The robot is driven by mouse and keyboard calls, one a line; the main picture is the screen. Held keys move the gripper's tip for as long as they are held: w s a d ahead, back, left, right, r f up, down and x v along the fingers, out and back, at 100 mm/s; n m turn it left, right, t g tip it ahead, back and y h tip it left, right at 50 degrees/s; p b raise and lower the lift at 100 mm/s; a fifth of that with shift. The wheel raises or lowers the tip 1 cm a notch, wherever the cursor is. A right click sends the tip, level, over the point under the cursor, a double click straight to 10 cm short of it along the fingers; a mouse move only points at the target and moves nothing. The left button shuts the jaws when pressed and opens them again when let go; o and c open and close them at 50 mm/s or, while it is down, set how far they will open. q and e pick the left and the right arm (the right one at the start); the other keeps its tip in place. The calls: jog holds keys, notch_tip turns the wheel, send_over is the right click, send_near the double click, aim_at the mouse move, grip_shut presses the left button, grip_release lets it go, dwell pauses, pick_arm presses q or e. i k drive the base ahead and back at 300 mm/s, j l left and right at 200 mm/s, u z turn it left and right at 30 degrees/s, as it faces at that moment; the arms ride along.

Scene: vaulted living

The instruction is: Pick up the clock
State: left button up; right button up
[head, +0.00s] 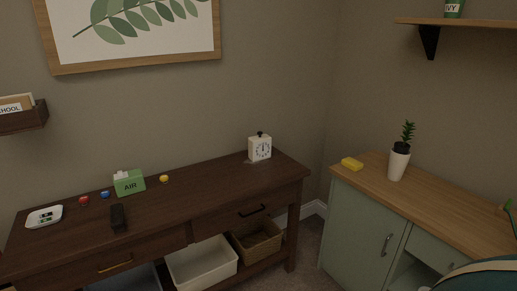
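The clock (260,148) is a small white box-shaped clock with a dark knob on top and a round dial on its front. It stands upright near the back right end of the dark wooden console table (215,184) in the head view. Nothing hides it. Neither of my grippers shows in the head view.
On the table are a green box marked AIR (129,183), a black object (118,217), a white dish (44,217) and several small coloured items. A green cabinet (364,228) at right holds a yellow block (352,163) and a potted plant (398,163). The tabletop before the clock is clear.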

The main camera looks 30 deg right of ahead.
aim_at(256, 153)
jog(key=i+l+z, duration=0.15)
jog(key=z, duration=0.25)
jog(key=i+z, duration=0.1)
jog(key=z, duration=0.35)
jog(key=i+l+z, duration=0.1)
jog(key=z, duration=0.3)
jog(key=i+j, duration=0.05)
jog(key=i, duration=0.05)
